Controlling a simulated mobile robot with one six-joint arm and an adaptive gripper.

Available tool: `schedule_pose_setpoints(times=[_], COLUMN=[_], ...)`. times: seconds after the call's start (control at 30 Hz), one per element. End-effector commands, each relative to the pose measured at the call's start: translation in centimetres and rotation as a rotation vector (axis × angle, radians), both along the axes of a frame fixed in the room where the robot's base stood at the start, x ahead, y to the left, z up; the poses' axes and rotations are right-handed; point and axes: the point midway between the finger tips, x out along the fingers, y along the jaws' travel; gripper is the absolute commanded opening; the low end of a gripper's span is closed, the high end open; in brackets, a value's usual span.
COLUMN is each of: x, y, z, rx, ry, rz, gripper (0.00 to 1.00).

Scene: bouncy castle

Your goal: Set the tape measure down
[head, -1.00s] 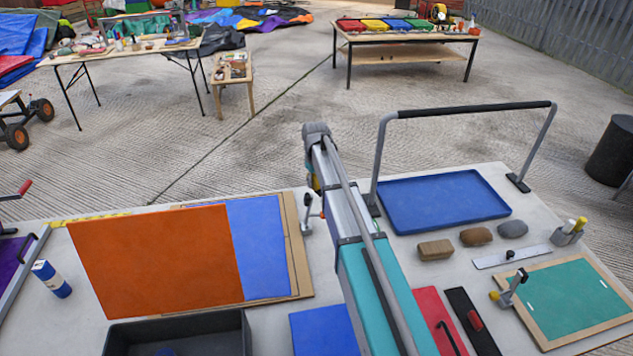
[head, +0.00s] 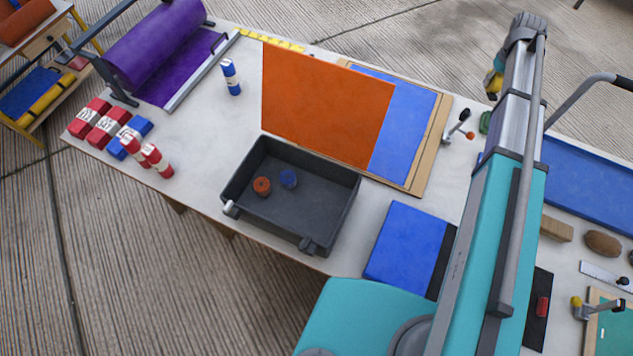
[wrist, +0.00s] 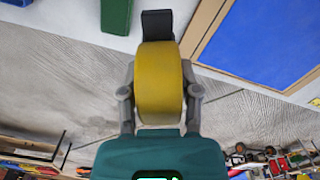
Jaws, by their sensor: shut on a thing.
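The tape measure (wrist: 160,85) is a rounded yellow body held between my gripper's two grey fingers (wrist: 160,95) in the wrist view. A black piece (wrist: 157,24) shows at its far end. In the head view, a small yellow part of the tape measure (head: 494,84) shows beside the end of my arm, at the back edge of the white worktable (head: 205,150). The arm hides most of it and the fingers there. I cannot tell its height above the table; no contact with the tabletop shows.
A clamp (head: 460,125), an orange sheet (head: 325,105) and a dark grey bin (head: 330,215) are left of my arm. Bare tabletop shows left of the bin.

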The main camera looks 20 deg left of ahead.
Motion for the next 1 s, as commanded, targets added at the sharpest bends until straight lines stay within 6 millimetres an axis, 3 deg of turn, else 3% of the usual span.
schedule_pose_setpoints(times=[0.03, 0.5, 0.73, 1.0], x=[0.0, 0.0, 0.0, 0.0], y=[0.0, 0.0, 0.0, 0.0], z=[1.7, 9.0, 10.8, 11.0], rx=[0.000, 0.000, 0.000, 0.000], ry=[0.000, 0.000, 0.000, 0.000], rz=[0.000, 0.000, 0.000, 0.000], gripper=[0.00, 0.00, 0.00, 0.00])
